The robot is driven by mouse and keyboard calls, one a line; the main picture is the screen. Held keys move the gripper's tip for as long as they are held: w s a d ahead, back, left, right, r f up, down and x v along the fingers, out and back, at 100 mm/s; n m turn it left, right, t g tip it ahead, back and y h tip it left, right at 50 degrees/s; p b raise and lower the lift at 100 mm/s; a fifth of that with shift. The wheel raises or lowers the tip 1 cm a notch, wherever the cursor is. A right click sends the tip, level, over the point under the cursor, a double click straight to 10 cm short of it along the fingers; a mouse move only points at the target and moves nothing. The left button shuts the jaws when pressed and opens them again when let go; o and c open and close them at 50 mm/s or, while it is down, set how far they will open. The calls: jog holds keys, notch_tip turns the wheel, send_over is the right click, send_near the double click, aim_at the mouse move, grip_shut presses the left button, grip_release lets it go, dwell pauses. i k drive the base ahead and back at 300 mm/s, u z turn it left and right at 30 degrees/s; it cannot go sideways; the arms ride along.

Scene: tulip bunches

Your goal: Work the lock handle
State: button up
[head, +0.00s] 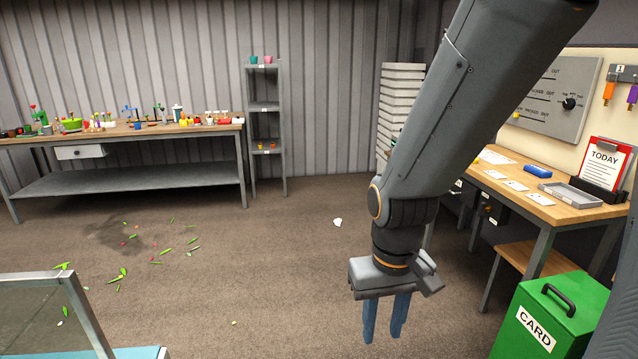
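I cannot pick out a lock handle for certain in the head view. A black round knob (570,103) sits on the grey wall panel (548,98) at the upper right; its purpose is not clear. My gripper (384,330) hangs down right of centre with two blue fingers. A gap shows between the fingers, and nothing is seen in it. It is over the floor, left of the desk and apart from anything visible. My arm hides part of the back wall and the desk's left end.
A wooden desk (545,212) with papers and a tray stands at right. A green CARD bin (543,320) is at lower right. A long workbench (110,135) and a narrow shelf (265,105) stand at the back. Leaves and petals litter the left floor; the middle floor is mostly clear.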

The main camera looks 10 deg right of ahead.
aim_at(481, 209)
jog(key=z, duration=0.05)
jog(key=i, duration=1.7)
jog(key=z, duration=1)
jog(key=i, duration=1.3)
jog(key=z, duration=0.95)
